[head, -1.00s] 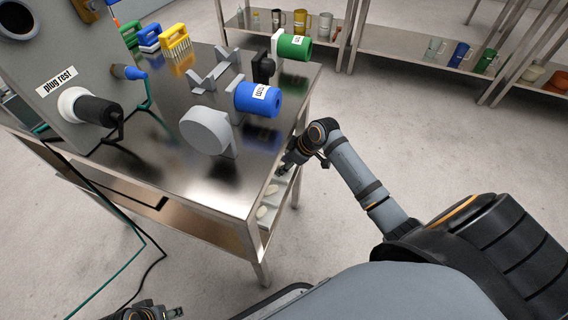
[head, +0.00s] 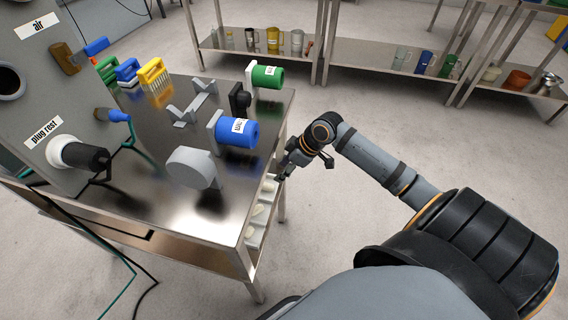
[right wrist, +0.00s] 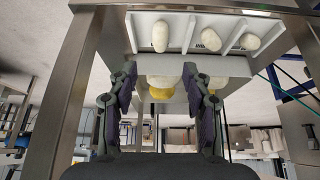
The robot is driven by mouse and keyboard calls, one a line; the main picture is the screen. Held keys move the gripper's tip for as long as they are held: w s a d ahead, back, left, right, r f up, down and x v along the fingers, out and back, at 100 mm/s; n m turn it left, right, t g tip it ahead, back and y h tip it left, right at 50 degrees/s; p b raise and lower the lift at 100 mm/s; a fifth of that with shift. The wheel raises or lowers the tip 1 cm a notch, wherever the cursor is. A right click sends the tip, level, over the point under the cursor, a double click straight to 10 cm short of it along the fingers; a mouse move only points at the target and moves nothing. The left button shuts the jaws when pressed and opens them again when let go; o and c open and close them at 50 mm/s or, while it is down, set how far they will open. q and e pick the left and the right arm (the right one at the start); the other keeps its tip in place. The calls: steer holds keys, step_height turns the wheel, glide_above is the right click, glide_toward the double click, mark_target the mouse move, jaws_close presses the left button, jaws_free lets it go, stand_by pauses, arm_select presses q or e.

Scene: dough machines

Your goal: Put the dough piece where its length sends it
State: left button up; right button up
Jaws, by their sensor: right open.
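A pale tray with dividers (head: 262,222) sits on the bench's lower level at its right end. Pale dough pieces (head: 257,210) lie in its compartments. In the right wrist view three dough pieces (right wrist: 160,36) show in separate compartments of the tray (right wrist: 181,31). My right gripper (head: 279,176) is at the tray's far end, by the bench edge. In the right wrist view the right gripper (right wrist: 162,98) is open. Pale and yellowish shapes show behind and between its fingers; I cannot tell whether they are dough or reflections. My left gripper is not in view.
The steel bench (head: 215,215) carries a grey round-faced block (head: 191,168), a blue cylinder (head: 238,134), a green cylinder (head: 267,77), a grey cradle (head: 194,102) and brushes (head: 154,75). Low shelves (head: 375,59) with mugs stand behind.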

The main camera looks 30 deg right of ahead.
steer(key=s+f+m+g+h, duration=0.1)
steer(key=s+f+m, duration=0.25)
steer(key=f, duration=0.55)
steer(key=s+f+m+h, duration=0.1)
steer(key=s+f+m, duration=0.1)
steer(key=s+f, duration=0.5)
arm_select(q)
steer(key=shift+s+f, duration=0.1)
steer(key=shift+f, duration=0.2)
arm_select(e)
steer(key=s+a+f+m+g+h, duration=0.1)
steer(key=s+a+f, duration=0.3)
steer(key=s+f, duration=0.5)
step_height(320, 180, down, 3)
steer(key=shift+s+a+r+m+g+h, duration=0.15)
steer(key=shift+s+m+g+h, duration=0.25)
steer(key=shift+m+h, duration=0.4)
